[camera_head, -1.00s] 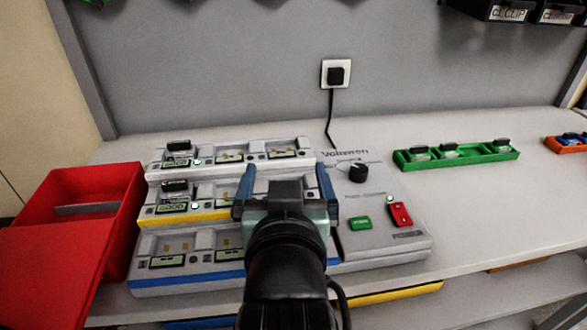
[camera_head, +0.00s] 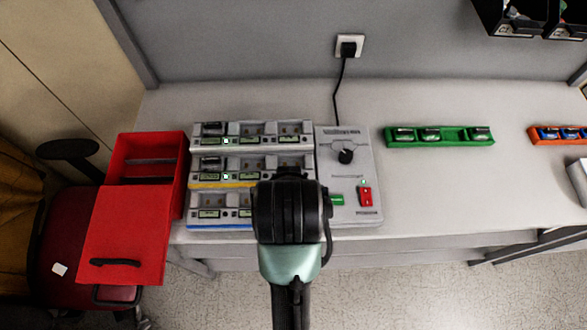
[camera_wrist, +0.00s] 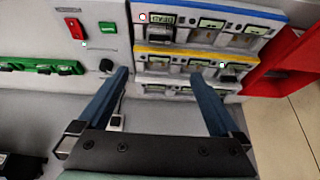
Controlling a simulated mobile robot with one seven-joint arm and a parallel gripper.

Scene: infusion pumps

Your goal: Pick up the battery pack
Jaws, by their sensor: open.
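Dark battery packs sit in the left column of the charging station (camera_head: 252,147), one in the back row (camera_head: 213,129) and one in the middle row (camera_head: 212,163). More packs lie in the green tray (camera_head: 462,143). I cannot tell which single pack is meant. In the wrist view my gripper (camera_wrist: 161,74) is open and empty, its two blue fingers pointing towards the station (camera_wrist: 210,45), apart from it. In the head view my wrist covers the station's front right part, and the fingers are hidden.
A red bin (camera_head: 125,235) stands left of the station. An orange tray (camera_head: 560,135) with packs is at far right. A cord runs from the wall socket (camera_head: 349,45) to the station's control panel.

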